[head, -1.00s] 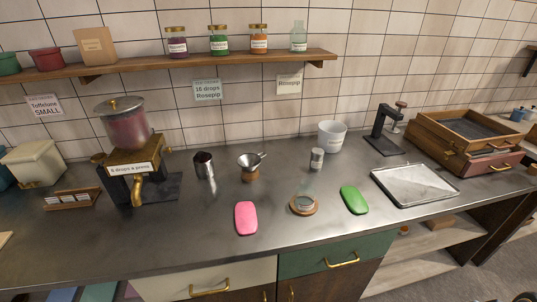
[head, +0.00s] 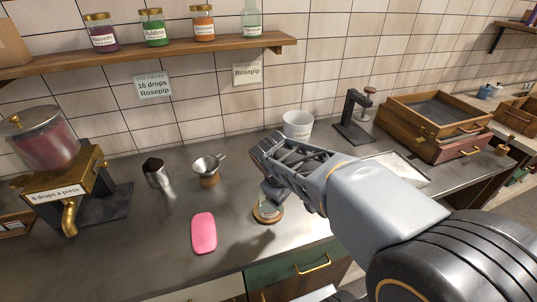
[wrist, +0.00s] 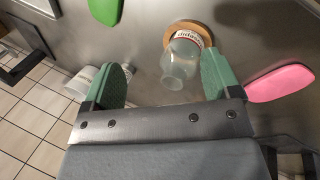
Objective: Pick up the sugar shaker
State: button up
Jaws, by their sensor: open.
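The coaster also shows in the head view (head: 262,216).
The white cup (head: 298,124) stands behind my gripper. A pink block (head: 204,233) lies front left; a green block (wrist: 105,10) shows in the wrist view. A metal tray (head: 400,165) is partly behind my arm.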

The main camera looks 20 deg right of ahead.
jog(key=shift+o, duration=0.6)
jog(key=w+d+n+h, duration=0.1)
jog(key=w+n+h, duration=0.4)
jog(key=w, duration=0.6)
jog(key=n, duration=0.2)
jog(key=shift+d+f+n+p, duration=0.2)
jog(key=shift+f+n+p, duration=0.2)
jog(key=w+a+f+n+t+h, duration=0.3)
jog(key=w+n+h, duration=0.2)
jog(key=w+n, duration=0.5)
jog(key=shift+m, duration=0.6)
jog(key=shift+w+a+p+x, duration=0.1)
jog(key=shift+w+p+x, duration=0.4)
jog(key=shift+x, duration=1.6)
jog(key=shift+w+a+p+x, duration=0.15)
jog(key=shift+p+x, duration=0.7)
jog(key=shift+x, duration=1.3)
jog(key=shift+w+a+p+x, duration=0.1)
jog(key=shift+w+p+x, duration=0.4)
jog(key=shift+x, duration=1.6)
jog(key=shift+w+d+f+t+p, duration=0.15)
jog(key=shift+d+f+t+p, duration=0.15)
jog(key=shift+d, duration=0.35)
jog(key=shift+c, duration=0.5)
jog(key=c, duration=1)
jog(key=shift+r, duration=0.1)
